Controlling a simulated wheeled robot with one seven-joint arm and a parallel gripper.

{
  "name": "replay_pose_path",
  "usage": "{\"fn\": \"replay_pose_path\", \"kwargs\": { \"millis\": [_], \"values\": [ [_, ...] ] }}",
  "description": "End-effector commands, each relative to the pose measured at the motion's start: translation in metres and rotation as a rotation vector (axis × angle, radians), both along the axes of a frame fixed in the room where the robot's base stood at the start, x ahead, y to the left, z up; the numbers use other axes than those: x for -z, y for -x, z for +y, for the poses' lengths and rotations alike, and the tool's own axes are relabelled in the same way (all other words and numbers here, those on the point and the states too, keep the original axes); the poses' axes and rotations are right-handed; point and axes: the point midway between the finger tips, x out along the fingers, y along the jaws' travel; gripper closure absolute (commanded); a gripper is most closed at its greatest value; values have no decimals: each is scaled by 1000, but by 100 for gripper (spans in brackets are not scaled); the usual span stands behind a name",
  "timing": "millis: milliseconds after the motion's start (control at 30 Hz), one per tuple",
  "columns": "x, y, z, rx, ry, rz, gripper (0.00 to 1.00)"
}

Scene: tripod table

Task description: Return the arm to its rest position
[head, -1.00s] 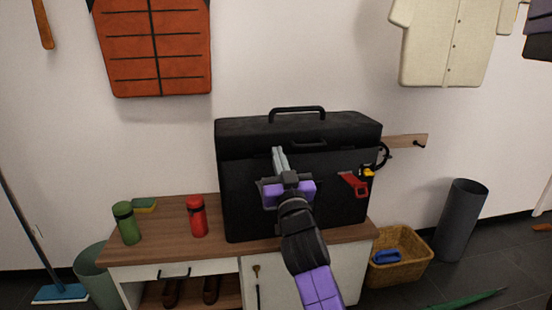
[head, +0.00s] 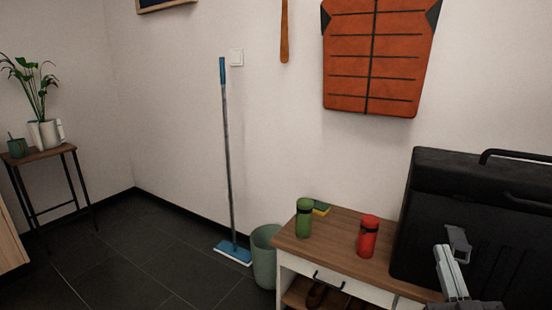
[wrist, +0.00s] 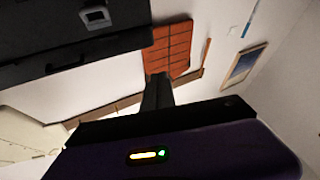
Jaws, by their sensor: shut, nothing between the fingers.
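My gripper (head: 443,252) is at the lower right of the head view, in front of the black case (head: 425,205). Its pale grey fingers are together, with nothing held between them. Most of my arm is below the picture edge. In the wrist view my gripper's dark fingers (wrist: 158,92) point up the middle of the picture. The black case (wrist: 60,52) fills the upper left there, with a grey latch (wrist: 95,17) on its face. A gap shows between the fingers and the case in the wrist view.
The case stands on a wooden-topped bench (head: 335,240). A red flask (head: 368,237) and a green flask (head: 304,218) stand left of it. A green bin (head: 264,265) and a blue mop (head: 233,250) are beyond. The dark floor (head: 135,250) at left is clear.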

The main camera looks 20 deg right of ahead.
Motion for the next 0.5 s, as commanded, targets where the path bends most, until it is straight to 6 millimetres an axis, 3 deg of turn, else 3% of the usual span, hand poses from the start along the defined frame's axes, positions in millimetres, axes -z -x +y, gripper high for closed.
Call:
{"fn": "replay_pose_path", "kwargs": {
  "millis": [33, 200, 500],
  "values": [
    [18, 8, 21, -40, -11, 30, 100],
    [60, 40, 77, -153, -47, 105, 100],
    [115, 115, 159, -318, -151, 254, 100]
  ]
}}
